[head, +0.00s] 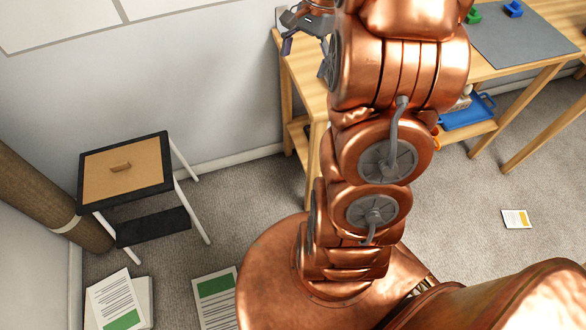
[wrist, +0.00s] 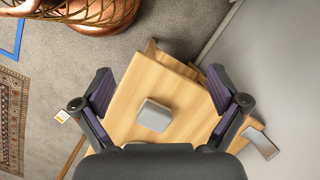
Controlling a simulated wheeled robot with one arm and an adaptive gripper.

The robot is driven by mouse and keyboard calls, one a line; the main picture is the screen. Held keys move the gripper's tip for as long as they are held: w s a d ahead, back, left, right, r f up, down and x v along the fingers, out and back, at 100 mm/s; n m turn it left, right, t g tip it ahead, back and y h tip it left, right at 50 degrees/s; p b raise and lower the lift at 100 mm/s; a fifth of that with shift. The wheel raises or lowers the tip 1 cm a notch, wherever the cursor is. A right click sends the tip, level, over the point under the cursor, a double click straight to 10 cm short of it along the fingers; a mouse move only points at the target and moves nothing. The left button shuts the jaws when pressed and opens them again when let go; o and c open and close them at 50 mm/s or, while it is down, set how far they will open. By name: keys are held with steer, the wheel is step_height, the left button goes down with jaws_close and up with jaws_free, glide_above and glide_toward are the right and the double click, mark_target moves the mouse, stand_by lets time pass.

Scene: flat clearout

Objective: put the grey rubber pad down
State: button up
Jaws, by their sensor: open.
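The grey rubber pad (wrist: 154,115), a small light-grey rounded square, lies flat on the wooden table top (wrist: 180,85) in the wrist view. My gripper (wrist: 160,85) is open, with one dark, purple-lined finger to each side of the pad and clear of it. Nothing is held between the fingers. In the head view my gripper (head: 306,38) shows at the top, over the left end of the wooden table (head: 300,75). I cannot make out the pad in the head view.
A grey mat (head: 520,45) with green and blue items lies further along the table. A blue tray (head: 468,112) is on its lower shelf. Papers (head: 215,298) lie on the floor. A wall (wrist: 280,70) is close beside the table.

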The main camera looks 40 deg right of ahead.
steer(key=s+a+r+n+g+h, duration=0.1)
steer(key=s+a+n, duration=0.25)
steer(key=a, duration=0.25)
steer(key=s+a+r+n, duration=0.1)
steer(key=s+a+n, duration=0.25)
steer(key=a, duration=0.35)
steer(key=s+a+f+n+h, duration=0.1)
steer(key=s+a+n, duration=0.2)
steer(key=s, duration=0.4)
steer(key=s+a+f+n+h, duration=0.1)
steer(key=s+a+n, duration=0.2)
steer(key=s+n, duration=0.2)
steer(key=s, duration=0.2)
steer(key=shift+s+a+h, duration=0.3)
steer(key=shift+s, duration=0.05)
